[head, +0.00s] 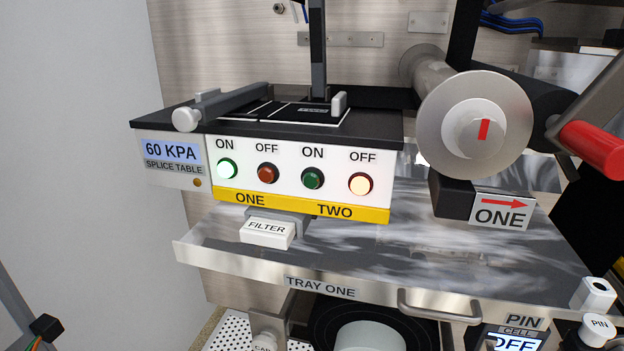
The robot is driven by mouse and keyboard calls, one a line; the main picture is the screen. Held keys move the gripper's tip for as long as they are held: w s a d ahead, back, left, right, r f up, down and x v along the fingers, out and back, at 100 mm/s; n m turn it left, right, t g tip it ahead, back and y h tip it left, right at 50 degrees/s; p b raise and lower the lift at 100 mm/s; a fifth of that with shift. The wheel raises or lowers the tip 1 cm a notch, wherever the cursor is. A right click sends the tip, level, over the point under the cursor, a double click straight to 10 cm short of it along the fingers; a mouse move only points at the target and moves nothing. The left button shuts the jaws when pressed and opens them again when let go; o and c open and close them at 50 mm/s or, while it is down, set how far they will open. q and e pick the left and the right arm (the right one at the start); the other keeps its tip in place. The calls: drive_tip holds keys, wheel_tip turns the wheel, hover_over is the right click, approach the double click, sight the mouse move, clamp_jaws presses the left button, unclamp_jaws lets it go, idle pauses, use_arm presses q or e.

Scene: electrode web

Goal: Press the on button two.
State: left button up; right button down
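The on button two (313,178) is a dark green, unlit round button in a black ring, on the white front panel of the splice table (290,150). It sits under the word ON and above the yellow strip's word TWO (335,211). To its right, the off button two (361,184) glows pale orange. To its left are the unlit red off button one (268,173) and the brightly lit green on button one (228,168). No gripper can be made out in the head view, and nothing covers the buttons.
A large metal roller (473,125) and a red handle (594,149) stand at the right. Space in front of the panel looks clear.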

use_arm(q)
clamp_jaws()
drive_tip(key=shift+d, duration=0.1)
idle(1.3)
